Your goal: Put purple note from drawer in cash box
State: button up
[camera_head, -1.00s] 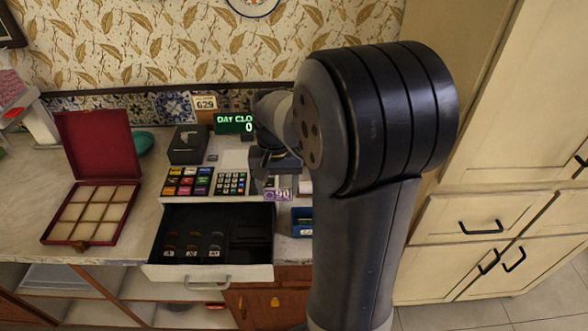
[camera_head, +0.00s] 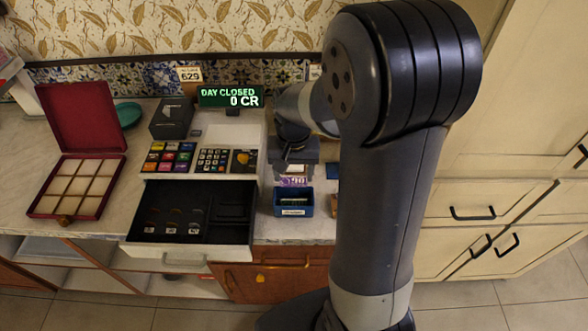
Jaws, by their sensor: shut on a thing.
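My gripper (camera_head: 293,172) points down and is shut on the purple note (camera_head: 294,182), of which a small lower part shows. The note is just above and behind a small open blue box (camera_head: 294,211) with a white label on its front. This may be the cash box; I cannot tell for sure. In the picture, the note's lower edge is close to the box's back rim, and I cannot tell if they touch. The cash drawer (camera_head: 187,250) is pulled open, with several small labelled compartments and no purple note visible in it.
The cash register (camera_head: 230,128) with a lit green display stands behind the drawer. An open red box (camera_head: 83,184) with empty compartments is at the left. A black box (camera_head: 171,118) and a teal bowl (camera_head: 129,114) stand at the back. My arm hides the counter's right part.

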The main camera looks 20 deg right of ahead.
aim_at(294, 185)
jog(key=shift+f+b, duration=1.85)
jog(key=shift+f, duration=0.95)
jog(key=o, duration=1.3)
jog(key=shift+r, duration=0.15)
jog(key=shift+r+p, duration=2.9)
jog(key=shift+r, duration=0.55)
jog(key=shift+f, duration=0.1)
